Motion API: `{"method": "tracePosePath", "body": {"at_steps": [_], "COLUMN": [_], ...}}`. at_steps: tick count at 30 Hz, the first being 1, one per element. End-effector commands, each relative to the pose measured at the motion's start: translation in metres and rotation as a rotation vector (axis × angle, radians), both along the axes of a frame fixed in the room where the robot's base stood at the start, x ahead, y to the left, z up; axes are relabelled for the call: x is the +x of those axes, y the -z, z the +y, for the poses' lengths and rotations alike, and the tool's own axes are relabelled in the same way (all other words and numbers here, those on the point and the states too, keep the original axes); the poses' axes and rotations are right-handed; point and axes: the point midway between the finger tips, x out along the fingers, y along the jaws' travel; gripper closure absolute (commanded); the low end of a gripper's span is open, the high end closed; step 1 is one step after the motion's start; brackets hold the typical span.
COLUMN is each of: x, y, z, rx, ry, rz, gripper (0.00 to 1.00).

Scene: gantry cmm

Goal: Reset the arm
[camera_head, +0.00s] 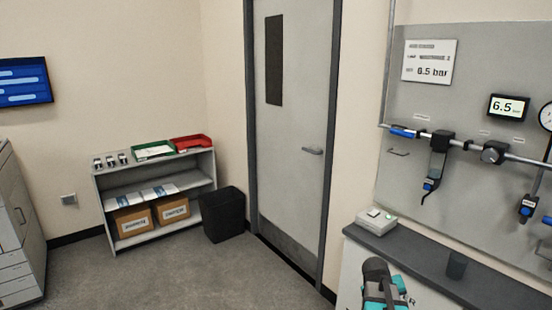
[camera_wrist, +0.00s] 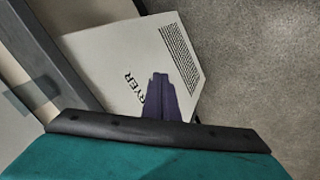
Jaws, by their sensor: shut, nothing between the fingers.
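My gripper (camera_wrist: 161,78) shows in the wrist view, its two dark purple fingers together with nothing between them. Behind the fingers is a white panel (camera_wrist: 120,60) with black lettering, partly hidden, ending in "RYER". I cannot tell how far the fingertips are from it. In the head view, a dark and teal part of my arm shows at the bottom edge, in front of the white cabinet (camera_head: 349,287) under the counter. The fingers cannot be made out there.
A dark counter (camera_head: 430,268) carries a small pale box (camera_head: 376,221) and a dark cup (camera_head: 456,264). Behind it is a grey panel (camera_head: 400,180) with pipes and gauges. A shelf (camera_head: 150,240), black bin (camera_head: 224,214) and closed door (camera_head: 300,120) stand beyond open floor (camera_head: 190,275).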

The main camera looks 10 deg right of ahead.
Motion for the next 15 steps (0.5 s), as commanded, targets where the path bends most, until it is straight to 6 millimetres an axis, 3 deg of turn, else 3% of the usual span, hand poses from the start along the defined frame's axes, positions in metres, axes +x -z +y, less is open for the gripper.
{"method": "tracePosePath", "body": {"at_steps": [1, 7, 15], "x": [0.003, 0.01, -0.003], "y": [0.012, 0.051, 0.095], "z": [0.026, 0.115, 0.23], "rx": [0.032, 0.153, 0.307], "ry": [-0.019, -0.076, -0.142], "rz": [0.007, 0.032, 0.091], "gripper": [1.0, 1.0, 1.0]}}
